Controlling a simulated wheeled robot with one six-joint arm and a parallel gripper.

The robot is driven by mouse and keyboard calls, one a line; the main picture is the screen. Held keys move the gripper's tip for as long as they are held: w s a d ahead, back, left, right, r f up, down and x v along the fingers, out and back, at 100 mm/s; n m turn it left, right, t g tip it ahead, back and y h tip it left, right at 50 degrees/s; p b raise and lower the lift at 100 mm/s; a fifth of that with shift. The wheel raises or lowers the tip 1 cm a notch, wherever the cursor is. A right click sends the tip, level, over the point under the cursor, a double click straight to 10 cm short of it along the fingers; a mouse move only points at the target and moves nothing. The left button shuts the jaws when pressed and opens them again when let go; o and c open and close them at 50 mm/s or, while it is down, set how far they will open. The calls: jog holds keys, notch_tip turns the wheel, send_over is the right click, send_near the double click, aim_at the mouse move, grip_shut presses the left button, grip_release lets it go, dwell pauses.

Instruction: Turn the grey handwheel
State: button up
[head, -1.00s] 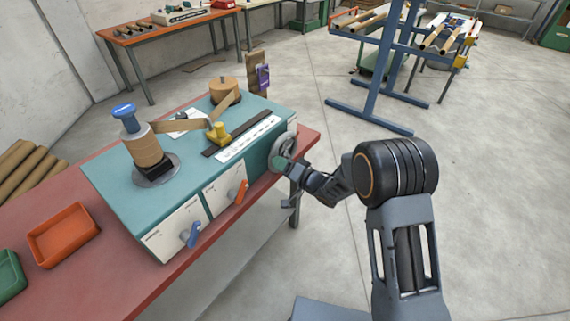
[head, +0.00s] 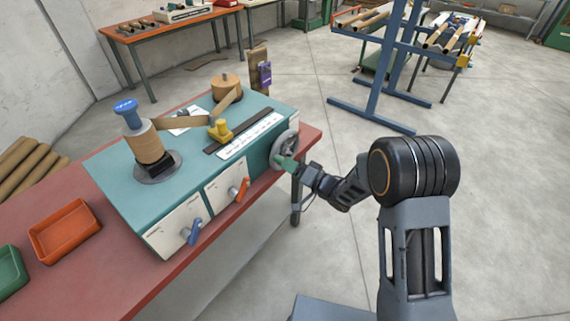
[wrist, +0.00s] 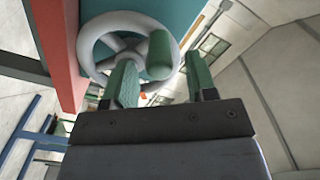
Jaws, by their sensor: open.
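The grey handwheel (head: 283,149) is on the right end of the teal winder (head: 130,205). In the wrist view the handwheel (wrist: 90,38) fills the upper left, with its spokes showing. A green handle (wrist: 160,54) stands out from its rim towards my camera. My gripper (wrist: 160,80) is open, with one green-padded finger on each side of the handle's near end. I cannot tell whether either finger touches it. In the head view my gripper (head: 290,165) is at the handwheel's front and hides part of it.
The red bench (head: 95,265) carries the winder, an orange tray (head: 65,232) and a green tray (head: 10,270). Orange (head: 238,190) and blue (head: 192,232) levers stick out of the winder's front. A blue rack (head: 380,75) stands behind. The floor to the right is clear.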

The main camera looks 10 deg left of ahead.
jog(key=v, duration=1)
jog(key=shift+b, duration=0.45)
jog(key=shift+s+d, duration=0.1)
jog(key=w+d+f+h, duration=0.3)
jog(key=d+f+h, duration=0.6)
jog(key=h, duration=0.2)
jog(key=s+d+r+g+h, duration=0.2)
jog(key=s+d+r+h, duration=0.3)
jog(key=d, duration=0.4)
jog(key=s+r+m+g+p, duration=0.1)
jog(key=s+r+m+p, duration=0.1)
jog(key=s+r, duration=1.1)
jog(key=shift+s+d+r+g, duration=0.3)
jog(key=shift+d+r+g, duration=0.1)
jog(key=shift+r, duration=0.55)
